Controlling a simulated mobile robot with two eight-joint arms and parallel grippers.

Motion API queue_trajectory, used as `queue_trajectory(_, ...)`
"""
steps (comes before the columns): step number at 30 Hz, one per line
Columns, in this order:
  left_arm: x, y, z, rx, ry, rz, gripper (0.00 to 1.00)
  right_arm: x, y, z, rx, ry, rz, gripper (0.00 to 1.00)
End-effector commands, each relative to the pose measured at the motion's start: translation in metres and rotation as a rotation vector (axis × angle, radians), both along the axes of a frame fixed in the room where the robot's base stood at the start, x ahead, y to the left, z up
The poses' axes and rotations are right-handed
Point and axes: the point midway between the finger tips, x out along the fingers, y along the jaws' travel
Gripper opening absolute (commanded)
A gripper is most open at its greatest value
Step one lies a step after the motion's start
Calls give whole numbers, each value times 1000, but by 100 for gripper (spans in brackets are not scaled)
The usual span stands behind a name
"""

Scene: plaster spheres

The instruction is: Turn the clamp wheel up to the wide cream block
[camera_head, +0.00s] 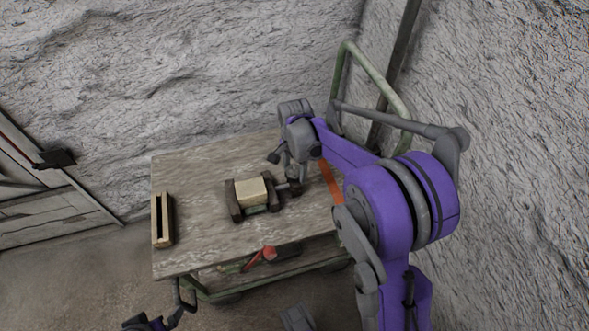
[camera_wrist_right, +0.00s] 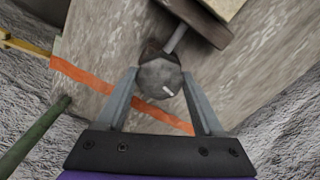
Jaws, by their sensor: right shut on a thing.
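The wide cream block (camera_head: 251,191) sits between the two dark jaws of a clamp (camera_head: 234,203) on the table. Part of the block (camera_wrist_right: 226,6) shows at the top of the right wrist view, beside a dark jaw (camera_wrist_right: 207,24). I cannot tell whether the jaws touch it. The grey clamp wheel (camera_wrist_right: 160,78), with a white mark, sits on a metal spindle (camera_wrist_right: 178,37). My right gripper (camera_wrist_right: 164,84) is shut on the wheel, which is mostly hidden in the head view. My left gripper (camera_head: 182,297) shows partly at the bottom left, away from the clamp; its opening is unclear.
The clamp stands on a worn table top (camera_head: 195,180) of a green-framed cart (camera_head: 375,70). A slotted wooden piece (camera_head: 163,220) lies at the left edge. An orange stripe (camera_head: 331,182) runs at the right. A red item (camera_head: 268,253) is below the front edge. Rough walls stand behind.

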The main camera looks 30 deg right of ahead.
Motion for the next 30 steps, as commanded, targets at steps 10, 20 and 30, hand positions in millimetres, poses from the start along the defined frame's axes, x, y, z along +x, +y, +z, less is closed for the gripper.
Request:
queue_trajectory(10,0,0,-1,0,0,0,100,0,1,0,2,0,-69,14)
queue_trajectory(20,0,0,-1,0,0,0,100,0,1,0,2,0,-67,14)
queue_trajectory(30,0,0,-1,0,0,0,100,0,1,0,3,1,-66,14)
